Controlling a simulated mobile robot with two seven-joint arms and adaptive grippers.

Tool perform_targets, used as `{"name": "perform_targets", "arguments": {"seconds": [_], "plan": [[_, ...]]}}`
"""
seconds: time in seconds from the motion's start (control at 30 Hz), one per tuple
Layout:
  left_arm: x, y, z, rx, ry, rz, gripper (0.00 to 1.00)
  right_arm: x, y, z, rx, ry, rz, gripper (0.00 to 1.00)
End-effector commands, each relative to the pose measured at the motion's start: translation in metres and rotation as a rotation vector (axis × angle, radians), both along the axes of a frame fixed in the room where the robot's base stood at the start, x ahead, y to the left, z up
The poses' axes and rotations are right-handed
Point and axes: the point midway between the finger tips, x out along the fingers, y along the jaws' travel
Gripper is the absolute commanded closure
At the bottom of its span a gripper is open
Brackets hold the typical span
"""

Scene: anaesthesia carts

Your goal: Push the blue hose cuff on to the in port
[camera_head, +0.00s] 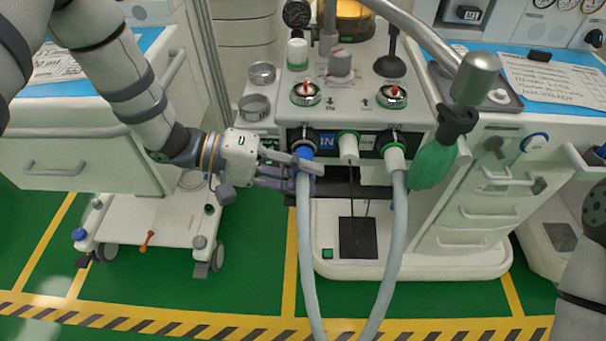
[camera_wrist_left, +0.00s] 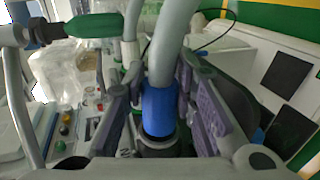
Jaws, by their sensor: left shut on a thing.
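The blue hose cuff (camera_head: 304,154) is on the end of a grey hose (camera_head: 306,240) that hangs down in a loop. My left gripper (camera_head: 300,172) reaches in from the left and is shut on the cuff. In the left wrist view the blue cuff (camera_wrist_left: 158,108) stands between the two purple finger pads. Its lower end meets the dark ring of the in port (camera_wrist_left: 158,146); how far it sits on the port I cannot tell. In the head view the in port (camera_head: 303,137) is left of the blue IN label (camera_head: 327,141). My right gripper is not in view.
The hose's other end has a white cuff (camera_head: 394,158) at the right port. A white fitting (camera_head: 348,146) is between the ports. A green bag (camera_head: 433,167) hangs to the right. A white cart (camera_head: 90,150) stands at the left. Green floor is free in front.

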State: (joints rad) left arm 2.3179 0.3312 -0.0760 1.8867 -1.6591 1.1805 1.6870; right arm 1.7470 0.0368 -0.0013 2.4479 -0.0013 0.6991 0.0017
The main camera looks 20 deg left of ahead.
Motion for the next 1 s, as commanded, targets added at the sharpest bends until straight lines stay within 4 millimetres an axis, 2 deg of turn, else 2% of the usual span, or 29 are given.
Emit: {"name": "perform_targets", "arguments": {"seconds": [0.33, 0.37, 0.47, 0.8, 0.87, 1.0], "plan": [[0.008, 0.002, 0.000, 0.000, -0.001, 0.001, 0.98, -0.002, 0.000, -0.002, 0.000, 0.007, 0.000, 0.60], [0.008, 0.002, 0.000, 0.000, -0.002, 0.002, 0.73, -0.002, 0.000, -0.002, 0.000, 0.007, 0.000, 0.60], [0.008, 0.002, 0.001, 0.000, -0.001, 0.001, 0.52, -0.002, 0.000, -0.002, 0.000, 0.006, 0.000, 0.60], [0.007, 0.006, 0.002, 0.000, -0.002, 0.002, 0.52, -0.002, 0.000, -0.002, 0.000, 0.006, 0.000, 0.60], [0.005, 0.014, 0.005, 0.001, -0.002, 0.003, 0.52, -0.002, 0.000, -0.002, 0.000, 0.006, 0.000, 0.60], [-0.005, 0.048, 0.017, 0.000, -0.001, 0.004, 0.52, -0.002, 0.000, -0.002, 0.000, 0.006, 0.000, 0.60]]}}
